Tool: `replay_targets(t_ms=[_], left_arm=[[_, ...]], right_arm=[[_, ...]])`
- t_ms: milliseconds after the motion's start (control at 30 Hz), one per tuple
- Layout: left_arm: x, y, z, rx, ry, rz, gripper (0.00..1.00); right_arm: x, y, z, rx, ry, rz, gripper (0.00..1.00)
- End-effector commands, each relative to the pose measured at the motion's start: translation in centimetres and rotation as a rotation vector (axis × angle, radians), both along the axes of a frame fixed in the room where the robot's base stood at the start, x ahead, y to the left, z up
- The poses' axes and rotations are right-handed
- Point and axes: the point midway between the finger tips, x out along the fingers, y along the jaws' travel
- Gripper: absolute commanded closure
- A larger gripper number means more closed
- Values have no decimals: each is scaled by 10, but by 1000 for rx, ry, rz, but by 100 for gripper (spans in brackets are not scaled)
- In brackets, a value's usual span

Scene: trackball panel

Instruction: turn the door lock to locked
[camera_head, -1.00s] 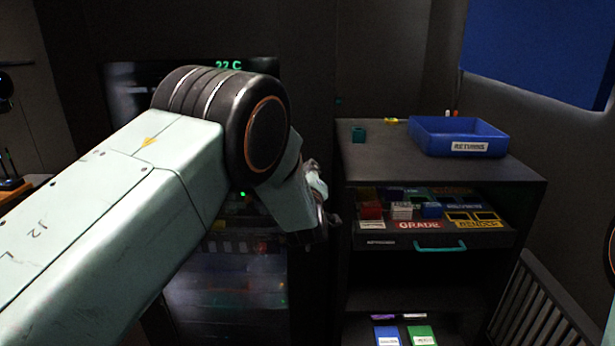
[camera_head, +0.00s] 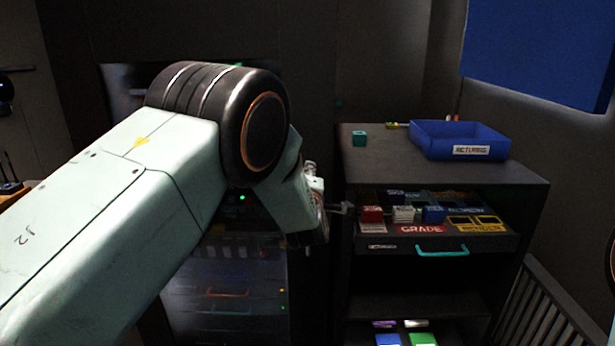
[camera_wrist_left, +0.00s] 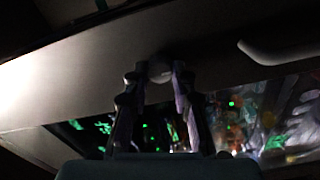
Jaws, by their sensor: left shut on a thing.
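In the left wrist view, my left gripper (camera_wrist_left: 158,80) has its two fingers closed around a small round pale knob (camera_wrist_left: 160,71), which I take to be the door lock. The knob sits on a flat grey door face (camera_wrist_left: 90,62), above a dark glass pane. Its turned position cannot be read, as the fingers cover its sides. In the head view my left arm hides the door's front, the lock and the fingertips. My right gripper is out of view.
A curved door handle (camera_wrist_left: 280,53) lies to the right of the knob. In the head view, a dark cabinet (camera_head: 450,282) with a teal-handled drawer (camera_head: 441,251) stands to the right.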

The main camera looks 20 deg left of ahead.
Motion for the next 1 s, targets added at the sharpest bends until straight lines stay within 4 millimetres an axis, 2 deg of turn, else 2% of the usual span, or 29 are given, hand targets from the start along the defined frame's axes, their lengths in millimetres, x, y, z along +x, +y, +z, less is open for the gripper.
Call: replay_targets(t_ms=[333,367,633,1000], left_arm=[[0,-2,-1,-2,2,-4,100],[0,-2,-1,-2,2,-4,74],[0,-1,0,-1,0,-2,52],[-4,-2,0,-1,0,-2,52]], right_arm=[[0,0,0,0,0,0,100],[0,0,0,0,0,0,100],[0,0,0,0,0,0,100],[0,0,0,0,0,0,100]])
